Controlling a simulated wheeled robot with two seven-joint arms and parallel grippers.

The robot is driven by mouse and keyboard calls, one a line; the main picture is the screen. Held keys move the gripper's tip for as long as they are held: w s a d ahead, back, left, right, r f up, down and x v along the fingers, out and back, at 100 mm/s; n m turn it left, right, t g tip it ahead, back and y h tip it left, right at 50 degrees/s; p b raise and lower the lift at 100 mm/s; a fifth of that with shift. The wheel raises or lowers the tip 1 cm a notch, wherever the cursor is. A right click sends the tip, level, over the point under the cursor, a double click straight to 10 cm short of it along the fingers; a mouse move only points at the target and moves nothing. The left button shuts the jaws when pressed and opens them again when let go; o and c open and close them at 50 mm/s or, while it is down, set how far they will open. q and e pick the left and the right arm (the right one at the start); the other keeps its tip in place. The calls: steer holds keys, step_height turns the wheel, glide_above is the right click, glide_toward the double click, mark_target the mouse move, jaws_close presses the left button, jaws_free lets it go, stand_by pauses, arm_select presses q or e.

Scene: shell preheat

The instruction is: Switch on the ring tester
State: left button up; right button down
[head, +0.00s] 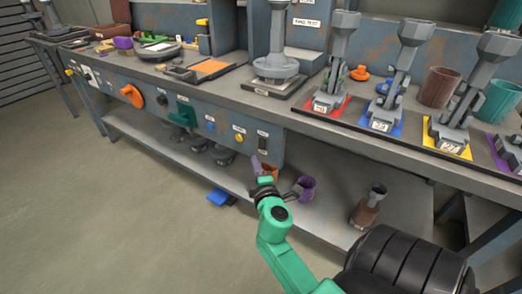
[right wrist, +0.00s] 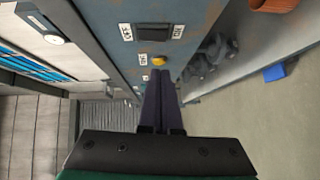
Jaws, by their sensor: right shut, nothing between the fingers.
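The ring tester (head: 276,66) looks to be the grey round-based device on the bench, beside a post with a small sign (head: 305,23). On the blue-grey front panel below it is a dark rocker switch (head: 262,143), also in the right wrist view (right wrist: 154,32), with a small label on each side. I cannot tell which way it is set. A yellow button (right wrist: 159,60) is next to it. My right gripper (head: 256,161) is in front of the panel, just below the switch, shut and empty. Its dark fingers (right wrist: 162,74) point toward the panel near the yellow button. My left gripper is not in view.
An orange knob (head: 132,96), a green handle (head: 185,113) and a blue button (head: 211,126) are also on the panel. The lower shelf holds a purple cup (head: 305,188) and a brown vessel (head: 368,208). Grey stands on coloured mats line the bench at right. The floor at left is clear.

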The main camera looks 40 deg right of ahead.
mark_target(260, 148)
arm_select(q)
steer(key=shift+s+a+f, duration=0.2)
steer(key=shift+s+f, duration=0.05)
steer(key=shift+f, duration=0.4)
arm_select(e)
steer(key=shift+w+d+f, duration=0.1)
steer(key=shift+w+d, duration=0.35)
steer(key=shift+d, duration=0.3)
steer(key=shift+w+d+f, duration=0.15)
steer(key=shift+w+d, duration=0.35)
steer(key=shift+d, duration=0.3)
steer(key=shift+w+d+f, duration=0.1)
steer(key=shift+w+d, duration=0.35)
steer(key=shift+d, duration=0.3)
steer(key=shift+d+f+b, duration=0.25)
steer(key=shift+f+b, duration=0.2)
steer(key=shift+b, duration=0.8)
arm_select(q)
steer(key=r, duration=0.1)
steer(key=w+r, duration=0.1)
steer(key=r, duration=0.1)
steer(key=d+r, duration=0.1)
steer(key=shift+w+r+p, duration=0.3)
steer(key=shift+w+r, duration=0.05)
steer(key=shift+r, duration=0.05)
arm_select(e)
steer(key=shift+r, duration=0.35)
steer(key=shift+w+f, duration=0.1)
